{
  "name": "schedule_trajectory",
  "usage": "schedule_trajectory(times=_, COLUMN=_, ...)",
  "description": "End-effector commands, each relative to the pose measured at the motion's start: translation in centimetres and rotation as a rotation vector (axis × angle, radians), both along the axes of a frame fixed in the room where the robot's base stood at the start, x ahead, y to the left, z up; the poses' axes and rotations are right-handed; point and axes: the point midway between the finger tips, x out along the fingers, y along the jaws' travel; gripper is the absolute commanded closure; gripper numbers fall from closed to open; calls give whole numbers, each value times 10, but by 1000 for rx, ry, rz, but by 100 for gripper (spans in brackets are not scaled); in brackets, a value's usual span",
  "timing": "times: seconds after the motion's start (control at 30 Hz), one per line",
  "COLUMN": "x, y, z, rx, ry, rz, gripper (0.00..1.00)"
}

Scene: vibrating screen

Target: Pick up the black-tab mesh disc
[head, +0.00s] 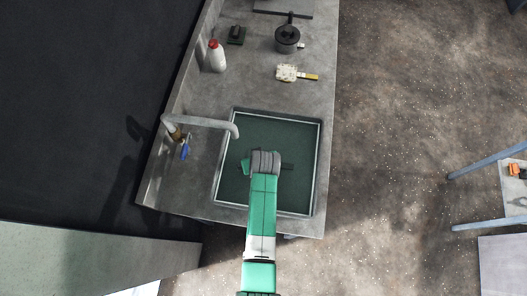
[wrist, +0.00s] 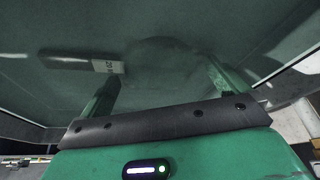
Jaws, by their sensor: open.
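A dark grey tab with a pale lettered end (wrist: 85,63) shows in the wrist view, against the dull green floor of the sink. A faint round, see-through shape (wrist: 165,48) lies to its right and looks like the mesh disc; its outline is hard to make out. My gripper (wrist: 163,72) is open, with green fingers spread and nothing between them that I can see held. Its left fingertip is just below the tab's pale end. In the head view my gripper (head: 264,163) is over the sink basin (head: 300,195), and my arm hides most of what lies beneath.
The sink has a pale raised rim (head: 319,160). A curved faucet (head: 205,122) with a blue lever reaches over its left edge. Farther up the counter (head: 250,85) are a red-capped white bottle (head: 216,56), a brush (head: 290,73), a dark pot (head: 287,39) and a small dark-green item (head: 236,35).

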Motion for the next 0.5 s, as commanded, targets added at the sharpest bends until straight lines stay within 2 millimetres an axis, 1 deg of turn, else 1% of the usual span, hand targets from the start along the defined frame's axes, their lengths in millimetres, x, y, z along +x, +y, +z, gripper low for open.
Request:
schedule_trajectory(times=0.13, x=0, y=0, z=1, rx=0, ry=-1, rz=0, gripper=0)
schedule_trajectory(times=0.17, x=0, y=0, z=1, rx=0, ry=-1, rz=0, gripper=2)
schedule_trajectory(times=0.2, x=0, y=0, z=1, rx=0, ry=-1, rz=0, gripper=10)
schedule_trajectory(times=0.27, x=0, y=0, z=1, rx=0, ry=-1, rz=0, gripper=22)
schedule_trajectory(times=0.3, x=0, y=0, z=1, rx=0, ry=-1, rz=0, gripper=29)
schedule_trajectory(times=0.37, x=0, y=0, z=1, rx=0, ry=-1, rz=0, gripper=41)
schedule_trajectory(times=0.4, x=0, y=0, z=1, rx=0, ry=-1, rz=0, gripper=49)
schedule_trajectory(times=0.43, x=0, y=0, z=1, rx=0, ry=-1, rz=0, gripper=49)
schedule_trajectory(times=0.47, x=0, y=0, z=1, rx=0, ry=-1, rz=0, gripper=53)
schedule_trajectory(times=0.5, x=0, y=0, z=1, rx=0, ry=-1, rz=0, gripper=53)
